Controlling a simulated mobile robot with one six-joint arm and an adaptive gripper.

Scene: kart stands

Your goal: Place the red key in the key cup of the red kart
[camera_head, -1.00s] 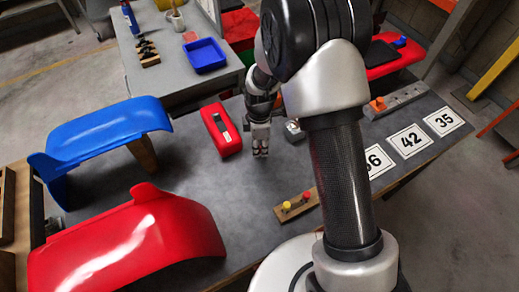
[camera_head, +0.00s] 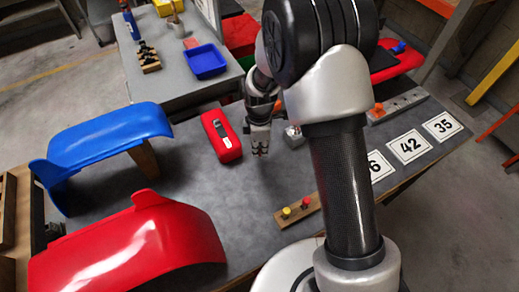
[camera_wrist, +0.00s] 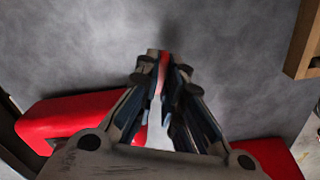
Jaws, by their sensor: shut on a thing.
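My gripper (camera_head: 260,150) is over the grey table, just right of a red case with a grey strip (camera_head: 221,136). In the wrist view my gripper (camera_wrist: 163,72) is shut on a narrow red piece, which looks like the red key (camera_wrist: 164,64). Most of it is hidden between the fingers. A red kart body panel (camera_head: 135,245) stands at the front left, and a red surface (camera_head: 383,73) shows at the back right behind my arm. I cannot make out a key cup or tell which red thing is the kart.
A blue body panel (camera_head: 105,135) stands at the left. A wooden strip (camera_head: 296,211) with a yellow and a red knob lies at the front. Number plates (camera_head: 410,146) lie at the right. A side table with a blue tray (camera_head: 206,58) stands behind. The table's middle is clear.

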